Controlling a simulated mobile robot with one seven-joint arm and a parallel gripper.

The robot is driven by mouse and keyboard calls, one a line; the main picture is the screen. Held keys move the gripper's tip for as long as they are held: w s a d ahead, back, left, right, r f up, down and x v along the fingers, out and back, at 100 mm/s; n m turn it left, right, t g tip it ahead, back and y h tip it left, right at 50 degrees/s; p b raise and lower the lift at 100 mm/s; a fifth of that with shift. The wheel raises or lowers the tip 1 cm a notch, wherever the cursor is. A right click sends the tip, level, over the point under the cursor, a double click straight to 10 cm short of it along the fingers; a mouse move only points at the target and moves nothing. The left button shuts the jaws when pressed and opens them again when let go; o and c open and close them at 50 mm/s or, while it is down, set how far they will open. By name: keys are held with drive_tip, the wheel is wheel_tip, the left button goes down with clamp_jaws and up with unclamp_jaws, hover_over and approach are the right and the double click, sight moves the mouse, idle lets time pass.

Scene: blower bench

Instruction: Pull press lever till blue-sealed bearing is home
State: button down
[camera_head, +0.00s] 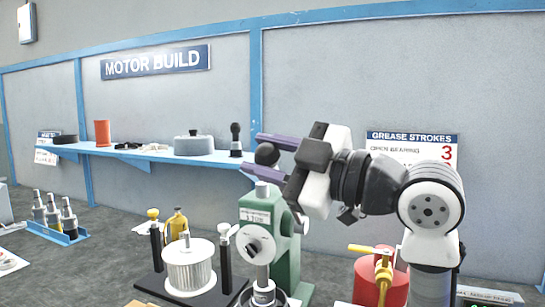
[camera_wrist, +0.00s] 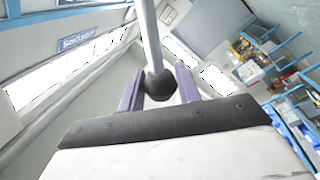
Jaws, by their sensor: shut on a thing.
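The green arbor press (camera_head: 285,240) stands on the bench right of centre in the head view. Its lever ends in a black ball knob (camera_head: 267,154), held between the purple fingers of my gripper (camera_head: 275,155). In the wrist view the grey lever rod (camera_wrist: 149,35) runs up from the black knob (camera_wrist: 160,85), which sits between the two fingers. My gripper is shut on the knob, above the press head. The press ram (camera_head: 262,273) points down at the bottom of the view. I cannot make out the blue-sealed bearing; the press's lower part is cut off.
A silver finned rotor (camera_head: 190,268) stands on a dark base left of the press. A red container (camera_head: 367,282) with a yellow-handled tool stands to the right. A blue shelf (camera_head: 140,152) with several parts runs behind. A blue rack (camera_head: 55,235) is far left.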

drive_tip(key=shift+s+f, duration=0.1)
drive_tip(key=shift+s, duration=0.05)
drive_tip(key=c, duration=1)
unclamp_jaws()
wheel_tip(320, 180, up, 20)
drive_tip(key=shift+p, duration=0.85)
drive_tip(key=shift+f, duration=0.1)
